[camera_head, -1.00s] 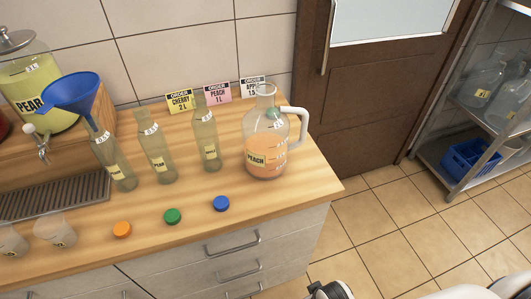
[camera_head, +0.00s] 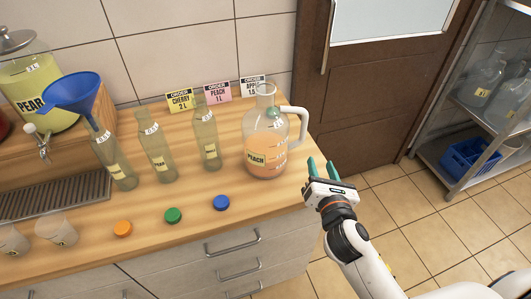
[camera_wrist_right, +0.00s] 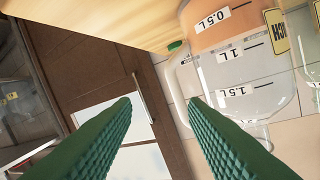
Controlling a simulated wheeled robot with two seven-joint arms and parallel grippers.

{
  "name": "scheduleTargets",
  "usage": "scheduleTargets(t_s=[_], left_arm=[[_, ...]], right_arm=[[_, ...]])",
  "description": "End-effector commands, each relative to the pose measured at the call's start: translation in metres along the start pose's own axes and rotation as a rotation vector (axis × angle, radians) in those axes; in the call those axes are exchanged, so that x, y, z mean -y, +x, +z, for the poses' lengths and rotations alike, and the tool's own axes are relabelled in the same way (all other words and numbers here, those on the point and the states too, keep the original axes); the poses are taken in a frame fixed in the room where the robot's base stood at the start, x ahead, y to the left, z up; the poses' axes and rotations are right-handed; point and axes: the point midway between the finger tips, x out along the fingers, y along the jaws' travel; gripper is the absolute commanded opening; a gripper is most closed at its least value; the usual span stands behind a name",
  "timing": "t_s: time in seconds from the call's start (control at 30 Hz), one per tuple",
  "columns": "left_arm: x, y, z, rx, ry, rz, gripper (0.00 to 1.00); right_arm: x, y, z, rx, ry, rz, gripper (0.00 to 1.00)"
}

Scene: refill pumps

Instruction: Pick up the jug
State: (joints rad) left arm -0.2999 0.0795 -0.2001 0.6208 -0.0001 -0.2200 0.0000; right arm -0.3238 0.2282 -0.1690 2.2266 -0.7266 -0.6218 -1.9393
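The jug (camera_head: 266,150) is clear, with a white handle and peach-coloured liquid in its lower part. It stands upright at the right end of the wooden counter. Its label reads PEACH. My right gripper (camera_head: 322,170) is open and empty, to the right of the jug and apart from it. In the right wrist view the jug (camera_wrist_right: 240,70) shows at the upper right, with its volume marks. The open green fingers (camera_wrist_right: 160,100) reach up from the bottom edge there. My left gripper is not in view.
Several narrow bottles stand left of the jug, one with a blue funnel (camera_head: 72,92). Orange, green and blue caps (camera_head: 221,203) lie at the counter's front. Order cards (camera_head: 217,92) stand behind. A metal shelf (camera_head: 450,165) is at the right, with open floor before it.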

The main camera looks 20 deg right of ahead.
Motion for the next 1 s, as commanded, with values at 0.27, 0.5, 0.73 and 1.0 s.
scheduleTargets(t_s=[0.27,0.5,0.73,1.0], left_arm=[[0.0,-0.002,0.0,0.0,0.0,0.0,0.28],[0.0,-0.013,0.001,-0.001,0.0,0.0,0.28],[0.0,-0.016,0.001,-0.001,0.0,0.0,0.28],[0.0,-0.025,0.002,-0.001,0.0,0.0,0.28]], right_arm=[[0.021,0.013,-0.016,-0.107,-0.354,-0.09,0.4],[0.025,0.052,-0.021,-0.109,-0.359,-0.09,0.4],[0.027,0.076,-0.02,-0.105,-0.357,-0.09,0.4],[0.028,0.105,-0.019,-0.105,-0.354,-0.088,0.4]])
